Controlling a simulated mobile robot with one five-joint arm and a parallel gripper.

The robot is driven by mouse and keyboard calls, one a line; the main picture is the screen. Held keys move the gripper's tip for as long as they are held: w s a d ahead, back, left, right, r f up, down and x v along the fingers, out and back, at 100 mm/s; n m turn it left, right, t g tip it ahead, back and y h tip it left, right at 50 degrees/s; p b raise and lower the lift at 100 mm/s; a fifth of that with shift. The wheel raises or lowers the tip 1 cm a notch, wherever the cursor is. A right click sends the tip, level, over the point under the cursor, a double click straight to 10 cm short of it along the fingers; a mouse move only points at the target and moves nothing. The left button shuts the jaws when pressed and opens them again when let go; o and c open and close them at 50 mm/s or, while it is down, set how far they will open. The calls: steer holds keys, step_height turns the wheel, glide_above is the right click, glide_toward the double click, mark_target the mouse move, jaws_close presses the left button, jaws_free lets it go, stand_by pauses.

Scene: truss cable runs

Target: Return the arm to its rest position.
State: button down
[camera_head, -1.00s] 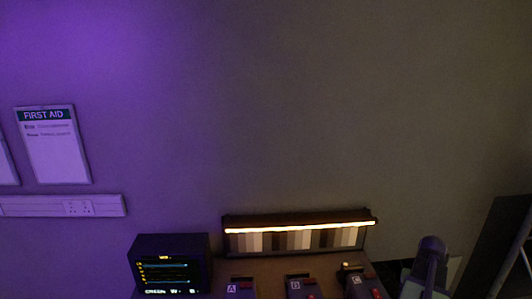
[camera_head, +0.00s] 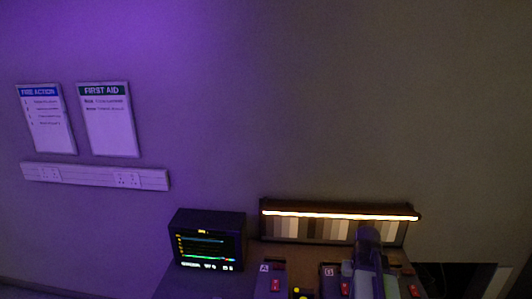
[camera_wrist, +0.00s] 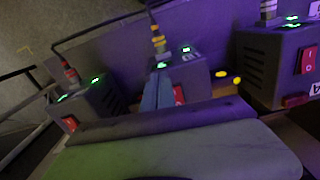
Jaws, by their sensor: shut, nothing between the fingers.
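My arm (camera_head: 368,255) rises at the lower right of the head view, in front of the boxes and between boxes B and C. In the wrist view my gripper (camera_wrist: 157,92) appears as narrow blue-grey fingers, shut and empty, in front of the middle box. The pale grey part filling the bottom of that view looks like my own arm. The fingertips cannot be made out in the head view.
Box A (camera_head: 271,277), box B (camera_head: 330,272) and box C (camera_head: 410,287) have red switches. A monitor (camera_head: 208,240) stands left of them, a lit strip panel (camera_head: 335,222) behind. In the wrist view, cables enter the boxes from above.

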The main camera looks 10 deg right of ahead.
steer(key=w+a+f+n+b, duration=0.1)
steer(key=a, duration=0.8)
steer(key=w+a+f+n+b, duration=0.1)
steer(key=a+f+n, duration=0.1)
steer(key=a, duration=0.6)
steer(key=w+a+f+n+b, duration=0.1)
steer(key=a+f, duration=0.1)
steer(key=a, duration=0.7)
steer(key=shift+w+a+n+b, duration=0.3)
steer(key=shift+n+b, duration=0.05)
steer(key=shift+n, duration=0.05)
